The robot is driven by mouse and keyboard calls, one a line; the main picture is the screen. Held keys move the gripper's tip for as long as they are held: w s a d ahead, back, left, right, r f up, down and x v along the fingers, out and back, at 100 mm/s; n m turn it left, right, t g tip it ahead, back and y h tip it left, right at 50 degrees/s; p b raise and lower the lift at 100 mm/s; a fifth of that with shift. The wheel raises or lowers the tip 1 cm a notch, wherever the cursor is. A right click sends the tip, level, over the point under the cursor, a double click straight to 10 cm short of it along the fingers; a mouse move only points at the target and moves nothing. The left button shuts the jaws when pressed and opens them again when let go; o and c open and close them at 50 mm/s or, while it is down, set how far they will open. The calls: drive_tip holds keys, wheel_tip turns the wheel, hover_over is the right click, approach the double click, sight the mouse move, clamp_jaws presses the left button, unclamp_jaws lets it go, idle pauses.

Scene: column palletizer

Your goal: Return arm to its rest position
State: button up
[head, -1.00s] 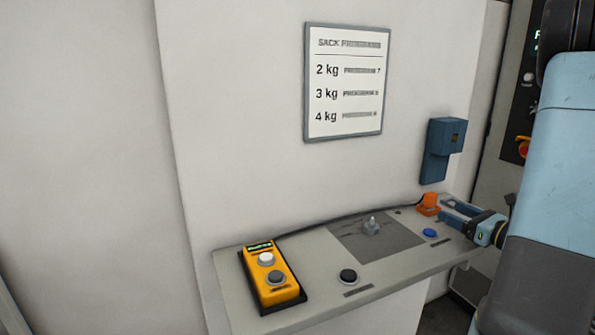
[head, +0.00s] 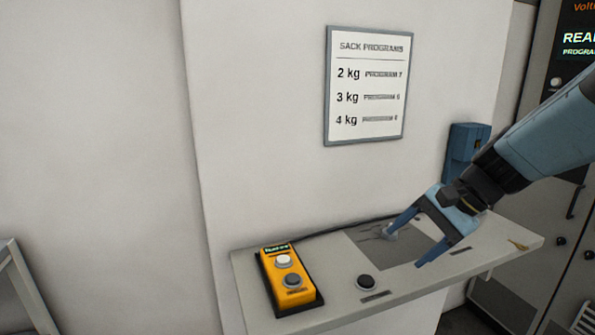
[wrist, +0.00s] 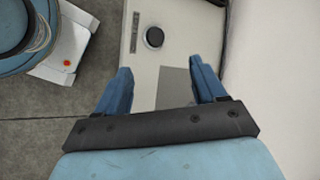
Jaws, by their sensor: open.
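My gripper (head: 406,247) is open and empty, its two blue fingers pointing down and left over the grey patch of the wall shelf (head: 330,300). In the head view, one finger overlaps the small metal knob (head: 388,232) on that patch; I cannot tell whether they touch. In the wrist view, the open fingers (wrist: 161,68) have only the shelf surface (wrist: 150,85) between them. My forearm comes in from the right. The gripper hides part of the shelf's right side.
A yellow control box (head: 287,284) and a black button (head: 366,282) sit on the shelf. A sack programs sign (head: 366,90) and a blue wall box (head: 462,145) hang above. A dark cabinet (head: 578,75) stands right. The wall at left is clear.

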drive_tip(key=s+d+r+n+t+h, duration=0.2)
drive_tip(key=s+r+n+h, duration=0.3)
drive_tip(key=n, duration=0.4)
drive_tip(key=shift+s+r+t+h, duration=0.3)
drive_tip(key=shift+s+t+h, duration=0.1)
drive_tip(key=shift+t+h, duration=0.4)
drive_tip(key=shift+c, duration=0.4)
idle(1.2)
